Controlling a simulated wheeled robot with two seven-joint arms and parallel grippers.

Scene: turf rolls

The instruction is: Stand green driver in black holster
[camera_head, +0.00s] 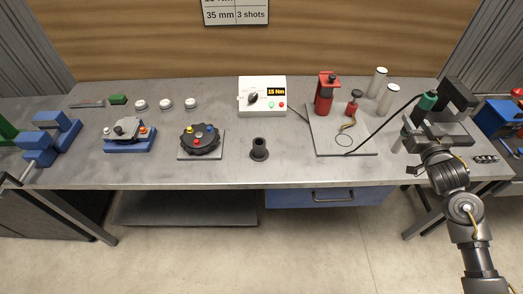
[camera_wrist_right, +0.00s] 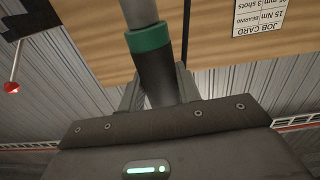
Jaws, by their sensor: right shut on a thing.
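The green driver (camera_head: 427,101) is at the right of the head view, tilted, with its green end up and a pale lower part. My right gripper (camera_head: 411,143) is shut on it. In the right wrist view the driver (camera_wrist_right: 150,38) shows a green band and grey and black sections, and its black section is between the fingers of the gripper (camera_wrist_right: 158,90). The black holster (camera_head: 259,149), a short upright tube on a round base, stands near the table's front edge, well left of the driver. It looks empty. My left gripper is not in view.
A black-knobbed dial (camera_head: 200,139) is left of the holster; a white controller (camera_head: 262,92) stands behind.

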